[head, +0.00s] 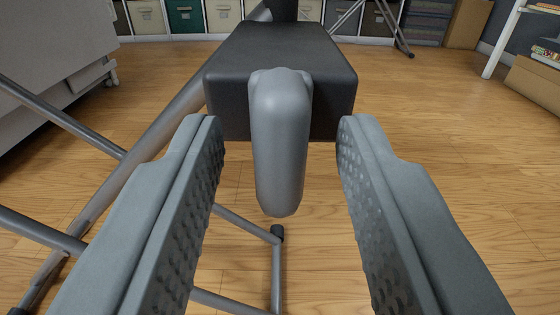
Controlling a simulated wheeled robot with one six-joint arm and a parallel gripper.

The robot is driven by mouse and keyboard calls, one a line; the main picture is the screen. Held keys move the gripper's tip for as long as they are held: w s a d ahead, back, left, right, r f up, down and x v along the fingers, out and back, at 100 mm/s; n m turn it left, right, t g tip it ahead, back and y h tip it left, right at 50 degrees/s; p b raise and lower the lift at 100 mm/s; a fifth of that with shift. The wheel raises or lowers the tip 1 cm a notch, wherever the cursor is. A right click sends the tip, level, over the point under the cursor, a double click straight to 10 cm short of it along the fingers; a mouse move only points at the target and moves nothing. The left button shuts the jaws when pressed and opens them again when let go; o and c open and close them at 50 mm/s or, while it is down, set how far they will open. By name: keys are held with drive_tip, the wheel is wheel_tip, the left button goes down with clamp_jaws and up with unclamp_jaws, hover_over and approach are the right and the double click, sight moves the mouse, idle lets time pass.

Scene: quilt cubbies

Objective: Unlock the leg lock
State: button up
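The leg lock shows in the head view as a grey rounded lever (279,150) hanging down at the front of a black block (330,85). My gripper (279,145) is open, with one textured finger on each side of the lever. Clear gaps show between the lever and both fingers. Neither finger appears to touch it. The lever hides part of the block's front face.
Grey metal leg tubes (150,150) cross on the left, below and beside the block. A light grey cabinet (55,60) on casters stands at the left. Cubbies with bins (185,15) line the back.

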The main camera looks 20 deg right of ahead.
drive_tip(key=shift+s, duration=0.15)
drive_tip(key=v, duration=1.7)
drive_tip(key=s+d+r+y, duration=0.1)
drive_tip(key=s+r+y, duration=0.1)
drive_tip(key=r, duration=1.8)
drive_tip(key=s+d+r+y, duration=0.1)
drive_tip(key=r+y, duration=0.2)
drive_tip(key=r, duration=1.7)
drive_tip(key=s+d+r+n+y, duration=0.1)
drive_tip(key=s+r+n, duration=0.1)
drive_tip(key=s+r, duration=1.15)
drive_tip(key=s+d+r, duration=0.1)
drive_tip(key=s+r, duration=0.2)
drive_tip(key=s, duration=0.3)
drive_tip(key=s+r+n, duration=0.1)
drive_tip(key=s+r, duration=0.2)
drive_tip(key=s, duration=0.3)
drive_tip(key=s+d+r, duration=0.1)
drive_tip(key=s+r, duration=0.2)
drive_tip(key=s, duration=0.3)
drive_tip(key=shift+d, duration=0.4)
